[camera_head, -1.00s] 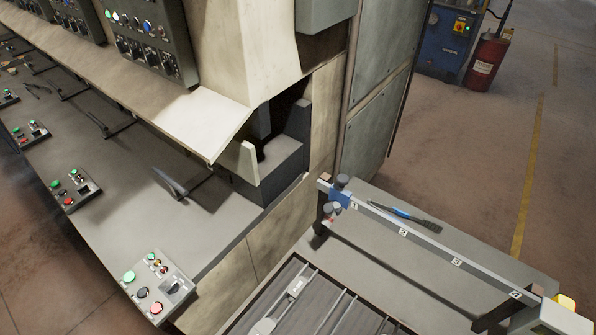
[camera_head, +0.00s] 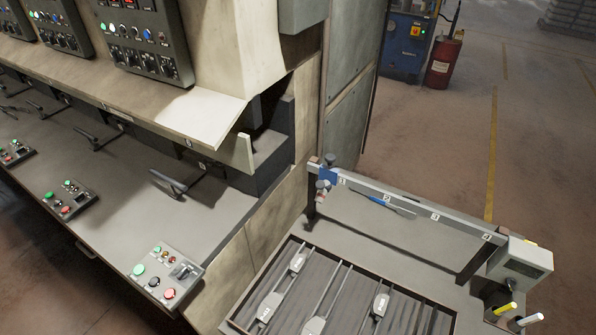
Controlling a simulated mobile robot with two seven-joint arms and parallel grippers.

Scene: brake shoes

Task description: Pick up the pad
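Several small grey pieces with pale labels, which look like the pads, lie in a dark ribbed tray (camera_head: 257,279) at the lower middle. One pad (camera_head: 297,264) is near the tray's back left corner. Another pad (camera_head: 268,307) lies in front of it. A third pad (camera_head: 381,304) is farther right, and one more pad (camera_head: 315,325) is at the bottom edge. The tray's front is cut off by the picture. Neither of my grippers is in view.
A numbered rail (camera_head: 410,207) stands behind the tray, with a blue-handled tool (camera_head: 385,203) by it. A grey box (camera_head: 524,262) and marker pens (camera_head: 505,310) are at right. A machine bench (camera_head: 120,205) with a button panel (camera_head: 163,277) fills the left. Open floor lies right.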

